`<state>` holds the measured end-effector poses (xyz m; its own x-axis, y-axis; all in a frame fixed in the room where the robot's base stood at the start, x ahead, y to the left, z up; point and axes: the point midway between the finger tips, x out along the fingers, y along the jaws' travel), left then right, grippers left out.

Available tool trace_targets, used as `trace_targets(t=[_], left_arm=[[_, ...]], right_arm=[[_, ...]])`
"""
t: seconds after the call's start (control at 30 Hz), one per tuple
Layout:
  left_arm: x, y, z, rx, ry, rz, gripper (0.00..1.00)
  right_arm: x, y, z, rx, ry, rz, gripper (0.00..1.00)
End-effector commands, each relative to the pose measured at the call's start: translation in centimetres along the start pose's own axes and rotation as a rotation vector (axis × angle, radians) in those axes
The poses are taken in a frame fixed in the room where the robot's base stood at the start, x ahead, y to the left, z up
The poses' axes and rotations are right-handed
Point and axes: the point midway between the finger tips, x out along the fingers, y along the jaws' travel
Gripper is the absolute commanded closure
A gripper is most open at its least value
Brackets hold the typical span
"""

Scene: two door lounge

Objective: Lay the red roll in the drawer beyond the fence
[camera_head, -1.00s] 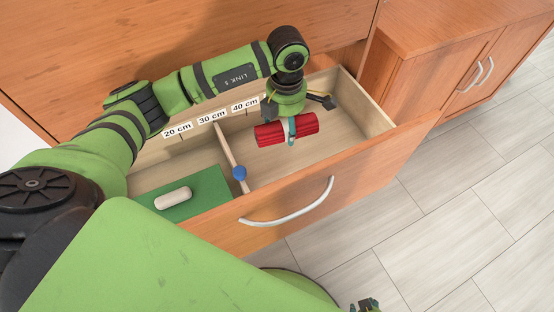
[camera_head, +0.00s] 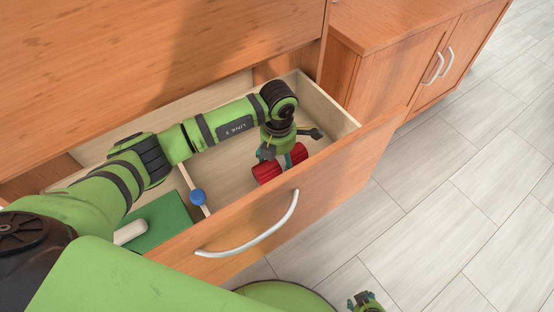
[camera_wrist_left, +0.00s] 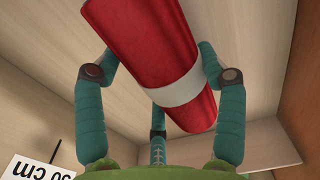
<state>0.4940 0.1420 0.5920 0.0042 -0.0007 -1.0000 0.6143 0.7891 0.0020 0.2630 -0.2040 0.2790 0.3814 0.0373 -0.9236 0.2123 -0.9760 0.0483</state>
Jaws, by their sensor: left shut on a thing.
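The red roll (camera_head: 267,173) with a pale band, which shows in the left wrist view (camera_wrist_left: 150,45), is in the right compartment of the open drawer (camera_head: 335,112), close to the front wall. My left gripper (camera_head: 283,160) is shut around its middle from above; its teal fingers (camera_wrist_left: 225,105) lie on both sides. I cannot tell whether the roll touches the drawer floor. The fence (camera_head: 187,182), a pale divider with a blue ball (camera_head: 197,196), stands left of the roll. A small part of what looks like my right gripper (camera_head: 366,302) shows at the bottom edge.
The left compartment holds a green block or mat (camera_head: 165,225) with a pale rounded piece (camera_head: 130,232), partly behind my arm. The drawer front has a curved handle (camera_head: 252,235). A wooden cabinet (camera_head: 400,70) stands at right. A label (camera_wrist_left: 38,170) shows in the wrist view.

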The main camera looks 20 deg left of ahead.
Motion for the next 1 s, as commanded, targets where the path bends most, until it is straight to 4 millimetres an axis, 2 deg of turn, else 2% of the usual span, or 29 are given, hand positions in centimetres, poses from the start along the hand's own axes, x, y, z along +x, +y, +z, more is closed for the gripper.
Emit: trace_targets(t=[0.03,0.1,0.43,0.47,0.5,0.87,1.0], left_arm=[[0.87,-0.06,-0.05,0.000,0.002,-0.001,0.65],[1.28,0.01,-0.03,0.000,0.001,0.000,0.65],[1.73,0.04,-0.01,0.001,-0.001,0.001,0.65],[1.60,0.03,-0.02,0.000,0.000,0.001,0.17],[1.57,0.03,-0.03,0.000,0.000,0.001,0.05],[1.52,0.02,-0.04,0.000,0.000,0.001,0.05],[0.83,0.04,0.00,0.000,-0.001,0.001,0.05]], right_arm=[[0.06,-0.04,0.07,0.001,-0.003,0.000,0.44],[-0.01,-0.08,0.17,0.001,-0.009,-0.001,0.44],[0.26,-0.12,0.52,0.002,-0.023,-0.001,0.44],[0.00,-0.16,0.39,0.003,-0.026,-0.002,0.44],[-0.11,-0.18,0.26,0.003,-0.024,-0.002,0.44],[-0.16,-0.15,0.00,0.004,-0.017,-0.002,0.44],[-0.25,-0.02,-0.06,0.003,-0.005,0.000,0.44]])
